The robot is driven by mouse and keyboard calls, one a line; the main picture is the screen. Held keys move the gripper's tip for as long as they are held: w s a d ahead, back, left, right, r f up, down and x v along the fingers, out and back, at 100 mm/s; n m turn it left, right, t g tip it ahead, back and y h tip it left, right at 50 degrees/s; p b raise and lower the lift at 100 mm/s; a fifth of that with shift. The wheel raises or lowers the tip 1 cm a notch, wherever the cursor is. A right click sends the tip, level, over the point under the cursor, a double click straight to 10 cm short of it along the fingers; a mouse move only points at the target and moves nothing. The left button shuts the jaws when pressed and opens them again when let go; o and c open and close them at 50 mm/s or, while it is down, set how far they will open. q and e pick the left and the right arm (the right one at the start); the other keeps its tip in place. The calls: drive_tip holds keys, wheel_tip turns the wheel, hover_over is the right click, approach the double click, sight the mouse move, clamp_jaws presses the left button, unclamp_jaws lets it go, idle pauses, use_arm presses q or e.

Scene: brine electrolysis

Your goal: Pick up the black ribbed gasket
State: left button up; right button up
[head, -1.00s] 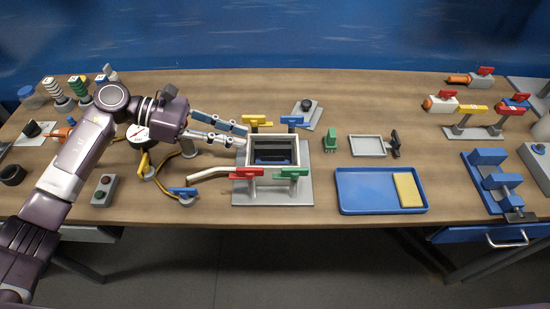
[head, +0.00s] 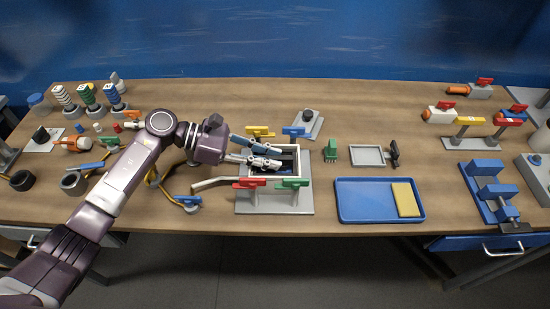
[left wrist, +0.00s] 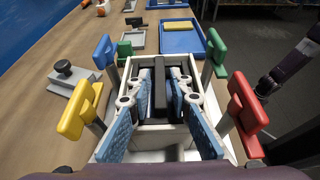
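An open rectangular box with a pale rim (head: 303,168) stands on a grey base plate. Inside it, a black bar-like piece (left wrist: 159,92), which may be the black ribbed gasket, runs lengthwise in the left wrist view; its ribs cannot be made out. My left gripper (head: 273,155) is over the box opening with its fingers reaching in. In the left wrist view its blue-padded fingers (left wrist: 158,78) are apart, one on each side of the black piece, with narrow gaps showing. In the head view the arm and fingers hide much of the inside. My right gripper is not in view.
Yellow (head: 260,131), blue (head: 297,131), red (head: 249,183) and green (head: 292,183) handles stand around the box. A grey pipe (head: 212,183) leads in from the left. A blue tray (head: 362,214) with a yellow block (head: 405,199) lies to the right.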

use_arm(q)
clamp_jaws()
drive_tip(key=shift+r, duration=0.1)
